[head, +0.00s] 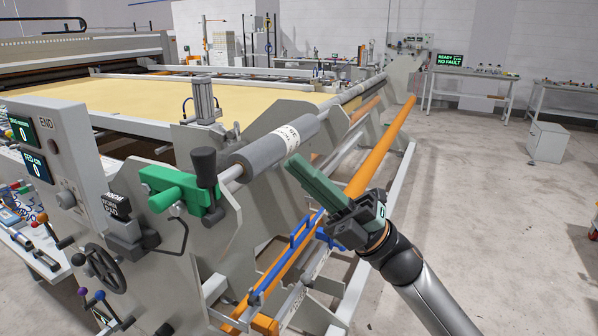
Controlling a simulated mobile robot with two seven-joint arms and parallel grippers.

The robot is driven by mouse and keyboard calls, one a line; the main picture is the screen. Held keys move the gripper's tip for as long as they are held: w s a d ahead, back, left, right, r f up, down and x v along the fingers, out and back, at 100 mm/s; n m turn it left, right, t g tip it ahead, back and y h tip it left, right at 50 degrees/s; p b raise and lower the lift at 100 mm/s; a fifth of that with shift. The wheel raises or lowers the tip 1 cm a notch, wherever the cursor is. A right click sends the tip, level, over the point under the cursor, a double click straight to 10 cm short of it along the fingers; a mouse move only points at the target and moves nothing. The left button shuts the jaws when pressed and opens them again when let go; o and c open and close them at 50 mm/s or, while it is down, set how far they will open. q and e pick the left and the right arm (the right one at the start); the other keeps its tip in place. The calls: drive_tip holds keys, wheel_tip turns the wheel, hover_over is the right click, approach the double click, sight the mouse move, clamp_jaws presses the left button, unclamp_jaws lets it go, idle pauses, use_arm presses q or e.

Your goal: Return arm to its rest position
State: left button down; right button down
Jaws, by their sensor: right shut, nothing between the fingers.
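My right gripper (312,178) is raised in front of the gantry's end frame, with its arm coming in from the lower right. Its dark green fingers lie together, shut and empty, and point up and left. They are near the grey roller (268,150) and right of the green clamp lever (180,190) with its black knob. From this view I cannot tell the exact gap to the roller. My left gripper is not in view.
The control panel (60,150) with a handwheel (105,268) stands at left. An orange bar (380,150) and a blue handle (300,232) run beside the gripper. Open floor (500,220) lies to the right, with workbenches (470,82) and a white box (547,142) behind.

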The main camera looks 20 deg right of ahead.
drive_tip(key=w+d+f+m+t+h+p, duration=0.15)
drive_tip(key=f+m+t+h, duration=0.25)
drive_tip(key=f+m+h, duration=0.7)
drive_tip(key=w+d+f+m+t+h, duration=0.1)
drive_tip(key=w+f+m+t+h, duration=0.15)
drive_tip(key=f+m+h, duration=0.8)
drive_tip(key=s+a+f+m+g, duration=0.1)
drive_tip(key=s+f+m+g, duration=0.2)
drive_tip(key=s+f, duration=0.3)
drive_tip(key=s+a+f+m+g+p, duration=0.1)
drive_tip(key=s+f+m+g, duration=0.2)
drive_tip(key=s+f, duration=0.4)
drive_tip(key=s+a+f+m+g, duration=0.1)
drive_tip(key=s+f+m+g, duration=0.2)
drive_tip(key=f, duration=1.5)
drive_tip(key=s+m, duration=0.1)
drive_tip(key=s, duration=0.3)
drive_tip(key=shift+s+a+g, duration=0.2)
drive_tip(key=shift+a+g, duration=0.05)
drive_tip(key=shift+g, duration=0.1)
drive_tip(key=c, duration=1.6)
unclamp_jaws()
drive_tip(key=shift+r, duration=0.1)
